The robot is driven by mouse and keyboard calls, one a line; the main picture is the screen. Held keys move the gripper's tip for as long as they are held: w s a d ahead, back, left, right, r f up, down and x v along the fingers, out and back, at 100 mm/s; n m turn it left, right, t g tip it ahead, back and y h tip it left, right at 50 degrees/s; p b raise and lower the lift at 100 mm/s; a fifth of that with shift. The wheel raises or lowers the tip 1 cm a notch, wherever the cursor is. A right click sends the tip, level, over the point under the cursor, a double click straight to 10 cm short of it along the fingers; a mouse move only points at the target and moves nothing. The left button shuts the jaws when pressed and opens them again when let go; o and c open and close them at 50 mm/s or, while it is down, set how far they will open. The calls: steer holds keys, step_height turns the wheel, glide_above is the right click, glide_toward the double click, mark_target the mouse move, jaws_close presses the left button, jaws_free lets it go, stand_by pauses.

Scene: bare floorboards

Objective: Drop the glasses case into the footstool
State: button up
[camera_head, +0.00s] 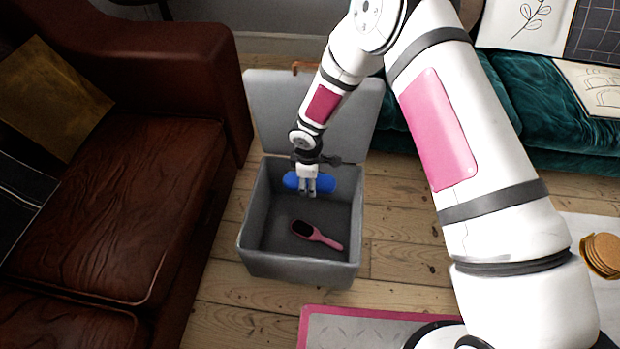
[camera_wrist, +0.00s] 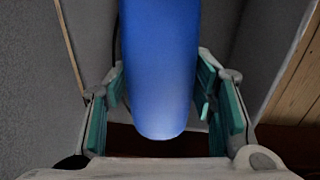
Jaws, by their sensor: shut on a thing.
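The glasses case is a blue, rounded, elongated case (camera_head: 323,184). My gripper (camera_head: 308,191) is shut on it and holds it within the opening of the grey footstool (camera_head: 300,268), towards its back wall. In the wrist view the blue case (camera_wrist: 160,70) fills the middle, between the teal finger pads of my gripper (camera_wrist: 160,105). The footstool is an open box with its grey lid (camera_head: 270,110) raised at the back. The middle of the case is partly hidden behind my fingers in the head view.
A pink hairbrush (camera_head: 318,235) lies on the footstool's floor. A brown leather sofa (camera_head: 120,210) stands close on the left, a teal sofa (camera_head: 540,105) at the back right. A pink-edged mat (camera_head: 350,325) lies in front. Bare floorboards (camera_head: 395,225) show right of the footstool.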

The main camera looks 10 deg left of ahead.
step_height(320, 180, down, 5)
steer(key=b, duration=0.3)
steer(key=shift+f, duration=0.2)
steer(key=o, duration=1.3)
steer(key=shift+r, duration=0.1)
steer(key=r, duration=0.4)
steer(key=s+r, duration=0.1)
steer(key=r, duration=0.6)
steer(key=shift+s+r, duration=0.25)
steer(key=shift+r, duration=0.15)
